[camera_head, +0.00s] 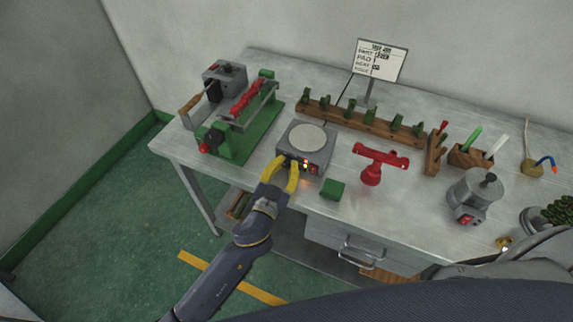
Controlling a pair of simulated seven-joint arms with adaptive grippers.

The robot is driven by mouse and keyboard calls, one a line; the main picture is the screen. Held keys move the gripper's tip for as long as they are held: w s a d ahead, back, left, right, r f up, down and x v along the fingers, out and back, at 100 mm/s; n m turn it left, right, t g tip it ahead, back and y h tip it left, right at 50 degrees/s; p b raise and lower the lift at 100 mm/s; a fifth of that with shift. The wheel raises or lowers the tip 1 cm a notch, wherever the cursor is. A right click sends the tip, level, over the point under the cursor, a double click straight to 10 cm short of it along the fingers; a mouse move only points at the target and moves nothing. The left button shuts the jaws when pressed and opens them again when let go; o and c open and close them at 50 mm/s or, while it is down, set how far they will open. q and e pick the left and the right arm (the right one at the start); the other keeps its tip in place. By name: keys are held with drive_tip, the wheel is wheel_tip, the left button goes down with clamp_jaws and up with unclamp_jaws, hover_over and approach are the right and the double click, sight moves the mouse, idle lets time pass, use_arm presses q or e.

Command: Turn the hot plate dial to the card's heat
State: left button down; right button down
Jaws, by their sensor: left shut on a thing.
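The hot plate (306,144) is a grey box with a round pale top, standing near the front edge of the bench. Its front face has small lit lamps and a red switch. My left gripper (287,165) has yellow fingers and is at the left part of that front face, shut on the dial, which the fingers hide. The dial's setting cannot be read. The card (380,60) stands on a post at the back of the bench; its printed lines are too small to read surely. My right gripper is not in view.
A green machine (236,145) stands left of the hot plate. A green block (332,190) and a red stand (372,173) are to its right. A wooden rack (365,124) of green pieces runs behind. A grey pot (470,200) stands farther right on the bench (415,200).

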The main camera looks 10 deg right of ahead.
use_arm(q)
drive_tip(key=c, duration=1.1)
unclamp_jaws()
drive_tip(key=shift+s, duration=0.1)
drive_tip(key=v, duration=1.2)
